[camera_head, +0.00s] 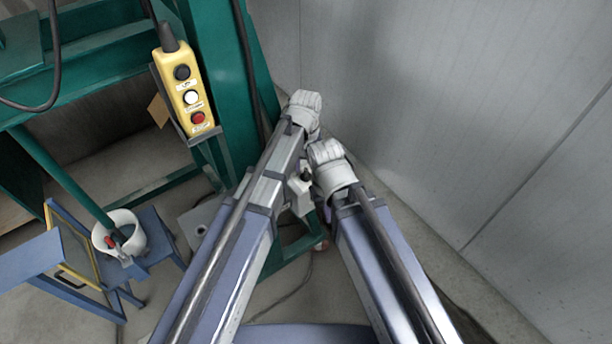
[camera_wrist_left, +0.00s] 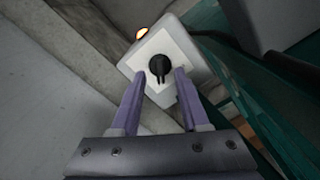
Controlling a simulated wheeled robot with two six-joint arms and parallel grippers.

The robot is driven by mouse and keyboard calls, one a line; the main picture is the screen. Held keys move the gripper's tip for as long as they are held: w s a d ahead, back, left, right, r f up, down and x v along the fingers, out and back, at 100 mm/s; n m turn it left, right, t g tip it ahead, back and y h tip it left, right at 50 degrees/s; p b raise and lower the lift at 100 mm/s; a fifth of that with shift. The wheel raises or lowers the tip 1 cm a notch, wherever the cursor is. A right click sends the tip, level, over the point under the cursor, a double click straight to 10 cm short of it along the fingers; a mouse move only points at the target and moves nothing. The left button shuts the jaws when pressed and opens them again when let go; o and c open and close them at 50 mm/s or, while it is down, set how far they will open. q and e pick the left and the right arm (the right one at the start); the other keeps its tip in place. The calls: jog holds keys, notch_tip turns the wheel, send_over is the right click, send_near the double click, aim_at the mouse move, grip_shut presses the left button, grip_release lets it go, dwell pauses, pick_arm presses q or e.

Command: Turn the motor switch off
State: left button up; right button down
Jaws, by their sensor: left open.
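The motor switch is a black rotary knob (camera_wrist_left: 159,66) on the white face of a pale box (camera_wrist_left: 183,49) in the left wrist view. The knob's handle points toward the bottom of the picture. My left gripper (camera_wrist_left: 160,73) is open, its two purple fingers on either side of the knob. A gap shows between each finger and the knob; whether the tips reach its depth I cannot tell. In the head view my arms cover that area, and I cannot make out the knob or the left gripper clearly. My right gripper does not show.
A yellow push-button pendant (camera_head: 187,92) hangs on the green machine frame (camera_head: 215,60). A grey wall (camera_head: 480,90) bounds the right side.

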aim_at(306, 175)
pick_arm(q)
jog(key=shift+f+b, duration=0.85)
jog(key=shift+f, duration=0.5)
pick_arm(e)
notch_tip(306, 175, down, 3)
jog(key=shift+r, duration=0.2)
pick_arm(q)
grip_shut()
